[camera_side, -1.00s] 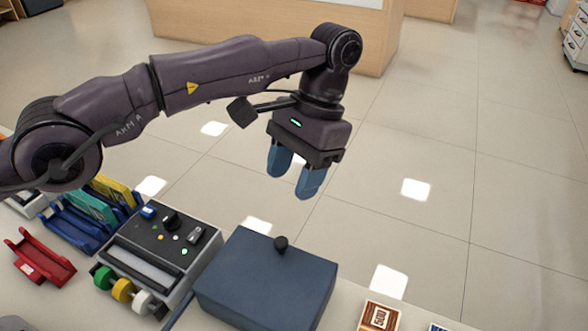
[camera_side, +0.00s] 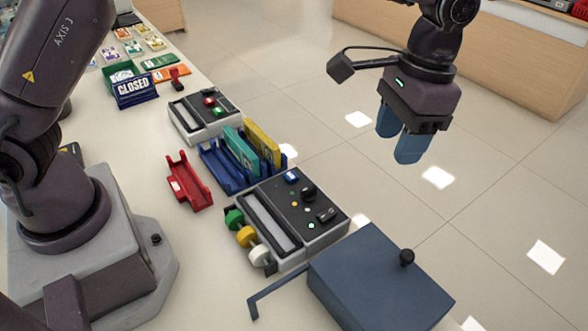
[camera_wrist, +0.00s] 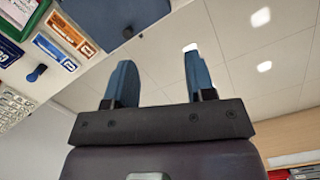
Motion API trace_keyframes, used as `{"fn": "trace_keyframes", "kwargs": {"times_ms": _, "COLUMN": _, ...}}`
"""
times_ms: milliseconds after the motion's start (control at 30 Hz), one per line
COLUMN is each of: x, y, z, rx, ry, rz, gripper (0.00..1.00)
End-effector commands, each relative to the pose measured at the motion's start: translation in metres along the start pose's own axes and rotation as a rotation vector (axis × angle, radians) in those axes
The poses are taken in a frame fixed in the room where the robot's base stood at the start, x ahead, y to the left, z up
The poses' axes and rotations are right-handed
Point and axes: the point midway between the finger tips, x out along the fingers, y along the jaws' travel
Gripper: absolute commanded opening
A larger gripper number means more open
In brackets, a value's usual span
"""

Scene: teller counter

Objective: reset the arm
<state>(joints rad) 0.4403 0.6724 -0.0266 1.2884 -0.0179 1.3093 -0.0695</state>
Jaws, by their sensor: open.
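My gripper (camera_side: 400,143) has two blue fingers and hangs at the upper right of the side view, pointing down. It is over the floor side, beyond the counter's edge, and clear of everything on the counter. In the wrist view my gripper (camera_wrist: 158,72) shows its fingers spread apart with nothing between them.
The counter (camera_side: 170,245) holds a dark blue box (camera_side: 375,280) with a black knob, a grey console (camera_side: 318,205), a second console (camera_side: 205,112), a blue rack (camera_side: 215,165), a red holder (camera_side: 188,180) and a CLOSED sign (camera_side: 135,88). Tiled floor (camera_side: 480,180) lies open beyond.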

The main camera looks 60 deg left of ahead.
Motion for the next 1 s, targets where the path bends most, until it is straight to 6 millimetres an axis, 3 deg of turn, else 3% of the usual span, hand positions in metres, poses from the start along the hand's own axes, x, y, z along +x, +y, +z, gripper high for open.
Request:
{"fn": "trace_keyframes", "kwargs": {"times_ms": 100, "x": -0.028, "y": -0.029, "z": 0.042, "rx": -0.038, "ry": 0.082, "rz": 0.000, "gripper": 0.50}}
{"fn": "trace_keyframes", "kwargs": {"times_ms": 300, "x": -0.053, "y": -0.066, "z": 0.118, "rx": -0.107, "ry": 0.213, "rz": -0.010, "gripper": 0.50}}
{"fn": "trace_keyframes", "kwargs": {"times_ms": 467, "x": -0.058, "y": -0.086, "z": 0.182, "rx": -0.172, "ry": 0.318, "rz": -0.024, "gripper": 0.50}}
{"fn": "trace_keyframes", "kwargs": {"times_ms": 700, "x": -0.048, "y": -0.101, "z": 0.266, "rx": -0.284, "ry": 0.467, "rz": -0.055, "gripper": 0.50}}
{"fn": "trace_keyframes", "kwargs": {"times_ms": 833, "x": -0.049, "y": -0.104, "z": 0.291, "rx": -0.335, "ry": 0.535, "rz": -0.071, "gripper": 0.50}}
{"fn": "trace_keyframes", "kwargs": {"times_ms": 1000, "x": -0.064, "y": -0.109, "z": 0.301, "rx": -0.371, "ry": 0.616, "rz": -0.092, "gripper": 0.50}}
